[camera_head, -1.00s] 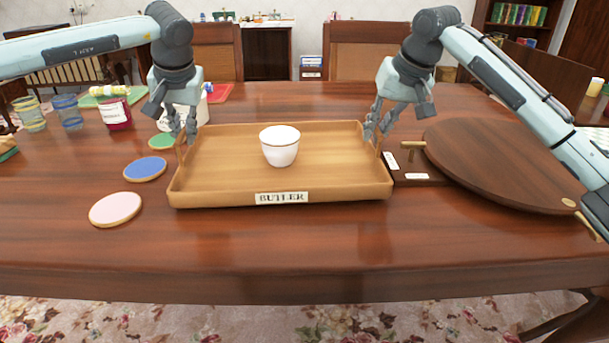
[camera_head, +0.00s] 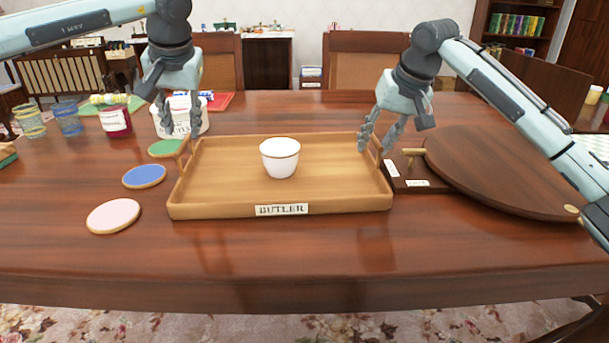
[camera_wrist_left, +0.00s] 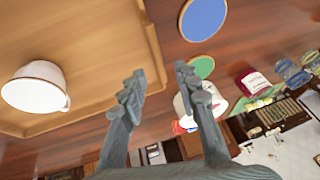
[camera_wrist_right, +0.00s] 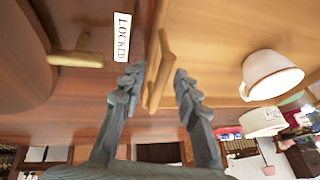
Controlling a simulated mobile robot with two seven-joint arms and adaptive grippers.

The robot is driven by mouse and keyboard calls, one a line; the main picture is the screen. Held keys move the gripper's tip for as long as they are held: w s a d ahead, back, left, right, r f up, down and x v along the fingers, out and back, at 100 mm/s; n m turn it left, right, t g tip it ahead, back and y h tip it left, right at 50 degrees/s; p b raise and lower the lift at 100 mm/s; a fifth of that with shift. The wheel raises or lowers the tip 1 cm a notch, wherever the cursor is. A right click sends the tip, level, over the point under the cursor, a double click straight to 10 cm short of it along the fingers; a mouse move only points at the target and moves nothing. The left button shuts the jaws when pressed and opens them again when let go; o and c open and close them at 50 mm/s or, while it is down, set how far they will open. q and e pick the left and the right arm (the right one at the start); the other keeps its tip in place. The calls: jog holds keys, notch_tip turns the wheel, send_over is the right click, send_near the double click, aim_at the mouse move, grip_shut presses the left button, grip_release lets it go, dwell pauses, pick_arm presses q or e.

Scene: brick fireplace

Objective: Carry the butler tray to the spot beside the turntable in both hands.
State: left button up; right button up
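The wooden butler tray (camera_head: 230,195) lies flat on the table, with a white cup (camera_head: 280,157) standing in it. The round dark turntable (camera_head: 510,165) is to its right, beyond a small dark board with a brass handle (camera_head: 412,153). My right gripper (camera_head: 378,146) is open at the tray's right handle. In the right wrist view its fingers (camera_wrist_right: 157,82) are spread either side of that handle (camera_wrist_right: 158,65), with gaps visible.
Green, blue (camera_head: 144,176) and pink (camera_head: 113,216) round coasters lie left of the tray. A white tub (camera_head: 180,118), a red jar (camera_head: 115,121) and glasses (camera_head: 68,118) stand behind them. The front table strip is clear. Chairs stand behind the table.

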jog(key=shift+r, duration=0.1)
pick_arm(q)
jog(key=v, duration=0.6)
pick_arm(e)
jog(key=v, duration=1.2)
